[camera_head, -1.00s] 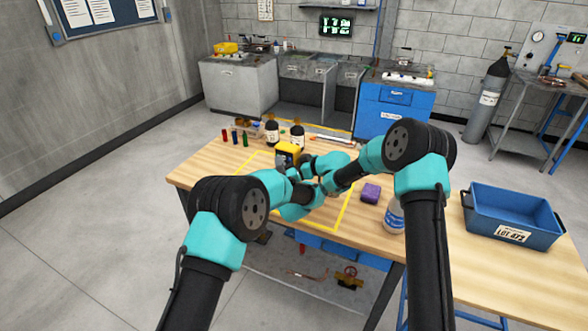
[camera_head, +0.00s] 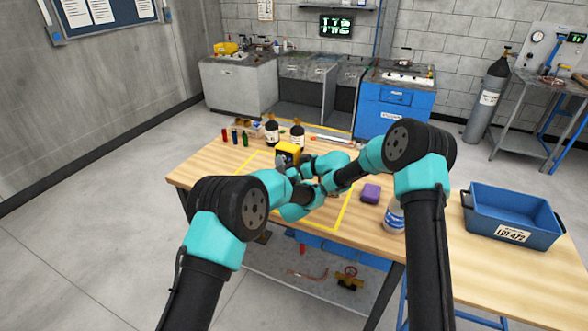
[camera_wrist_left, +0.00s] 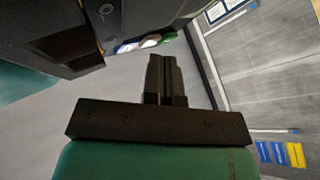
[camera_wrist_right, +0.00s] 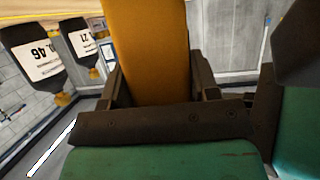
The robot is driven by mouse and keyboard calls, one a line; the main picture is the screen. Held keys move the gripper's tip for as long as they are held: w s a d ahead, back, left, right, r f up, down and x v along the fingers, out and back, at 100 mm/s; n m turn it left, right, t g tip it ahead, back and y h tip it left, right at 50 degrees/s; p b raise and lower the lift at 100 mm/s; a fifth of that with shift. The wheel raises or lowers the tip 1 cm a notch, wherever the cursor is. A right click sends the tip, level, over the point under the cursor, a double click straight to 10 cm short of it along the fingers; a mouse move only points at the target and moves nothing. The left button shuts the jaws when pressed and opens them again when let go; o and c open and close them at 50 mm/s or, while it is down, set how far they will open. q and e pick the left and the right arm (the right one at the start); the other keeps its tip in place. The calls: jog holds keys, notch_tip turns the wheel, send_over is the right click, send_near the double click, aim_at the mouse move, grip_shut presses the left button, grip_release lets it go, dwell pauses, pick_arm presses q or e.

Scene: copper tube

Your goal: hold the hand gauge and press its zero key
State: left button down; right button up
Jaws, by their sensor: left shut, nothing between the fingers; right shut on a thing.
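The hand gauge (camera_head: 288,149) is a yellow body with a dark face, held upright above the middle of the bench. My right gripper (camera_wrist_right: 155,78) is shut on it, with a finger on each side of its orange-yellow body in the right wrist view. My left gripper (camera_wrist_left: 166,72) is shut and empty, its two dark fingers together. In the head view the left gripper (camera_head: 282,162) is close beside the gauge on the near side. The zero key cannot be made out, and I cannot tell whether the left fingertips touch the gauge.
The wooden bench (camera_head: 205,165) carries a yellow taped outline (camera_head: 344,208). Dark bottles (camera_head: 297,136) and small coloured vials (camera_head: 235,137) stand behind. A purple block (camera_head: 371,193), a white-and-blue container (camera_head: 394,217) and a blue bin (camera_head: 512,213) are to the right.

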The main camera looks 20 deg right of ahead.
pick_arm(q)
jog(key=shift+s+a, duration=0.2)
jog(key=shift+s, duration=0.05)
pick_arm(e)
jog(key=shift+f, duration=0.3)
pick_arm(q)
jog(key=s+a, duration=0.4)
jog(key=shift+s, duration=0.15)
dwell(0.4)
jog(key=shift+a, duration=0.1)
dwell(0.4)
pick_arm(e)
jog(key=o, duration=1.4)
jog(key=shift+r, duration=0.15)
jog(key=shift+r, duration=0.1)
